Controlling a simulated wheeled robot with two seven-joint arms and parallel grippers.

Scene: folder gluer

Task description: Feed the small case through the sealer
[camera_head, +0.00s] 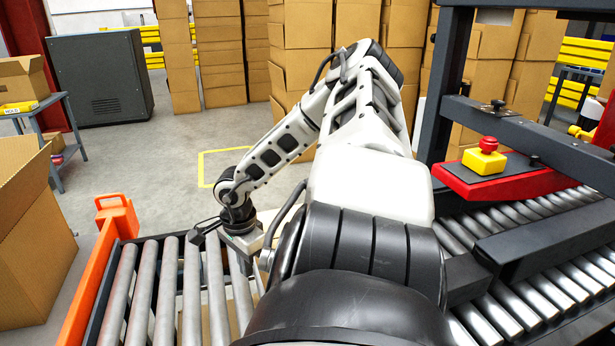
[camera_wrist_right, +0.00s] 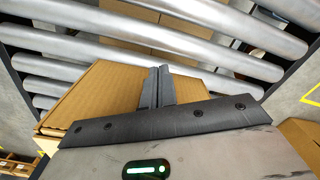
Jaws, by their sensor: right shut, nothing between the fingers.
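My right gripper (camera_head: 248,243) hangs low over the roller conveyor at the end of my bent right arm. In the right wrist view its two dark fingers (camera_wrist_right: 157,86) are together, with nothing between them. A closed brown cardboard case (camera_wrist_right: 98,92) lies beyond and beside the fingers over the rollers there; I cannot tell whether they touch it. The sealer's dark frame (camera_head: 447,95) stands at the right, with a red panel and a yellow box with a red button (camera_head: 485,157). My left gripper is not in view.
The infeed rollers (camera_head: 165,285) end at an orange side guard (camera_head: 95,275). A large open carton (camera_head: 30,235) stands left of it. More rollers (camera_head: 560,280) run under the sealer. Stacked cartons (camera_head: 300,50) and a grey cabinet (camera_head: 100,78) stand behind. Floor between is clear.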

